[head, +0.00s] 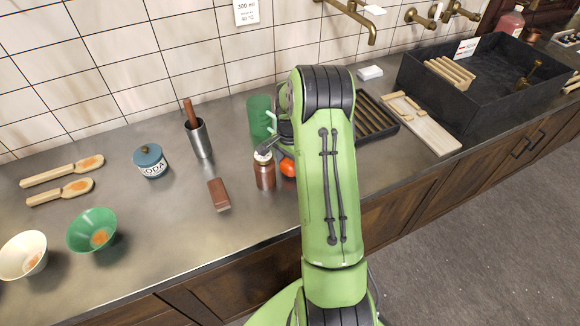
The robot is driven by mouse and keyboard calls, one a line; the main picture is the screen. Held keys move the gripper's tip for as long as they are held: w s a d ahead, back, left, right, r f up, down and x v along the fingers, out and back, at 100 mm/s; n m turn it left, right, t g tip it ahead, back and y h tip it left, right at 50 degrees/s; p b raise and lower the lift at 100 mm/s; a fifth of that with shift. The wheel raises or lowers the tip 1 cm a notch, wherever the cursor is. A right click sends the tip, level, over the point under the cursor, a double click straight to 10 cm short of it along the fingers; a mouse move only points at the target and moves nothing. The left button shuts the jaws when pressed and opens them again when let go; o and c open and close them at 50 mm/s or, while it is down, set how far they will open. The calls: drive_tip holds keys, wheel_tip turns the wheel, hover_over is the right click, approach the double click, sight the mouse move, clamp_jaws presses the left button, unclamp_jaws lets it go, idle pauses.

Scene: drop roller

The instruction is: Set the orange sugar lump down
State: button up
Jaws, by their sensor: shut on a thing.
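The orange sugar lump (288,168) shows as a small rounded orange shape just left of my arm, behind and right of a brown jar. Its right side is hidden by my green arm. My gripper (284,148) is mostly hidden behind the arm and the jar; only dark and pale green parts show above the lump. It is shut on the lump, low over the grey counter (250,215). I cannot tell whether the lump touches the counter.
The brown jar (265,172) stands close to the lump, with a green cup (260,118) behind. A brown block (219,195), a metal cup with a pestle (199,138) and a soda pot (151,162) stand left. A slotted dark tray (375,116) lies right.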

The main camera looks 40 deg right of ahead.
sight(290, 168)
wheel_tip(290, 168, up, 9)
drive_tip(key=p, duration=0.1)
drive_tip(key=shift+s, duration=0.1)
idle(0.3)
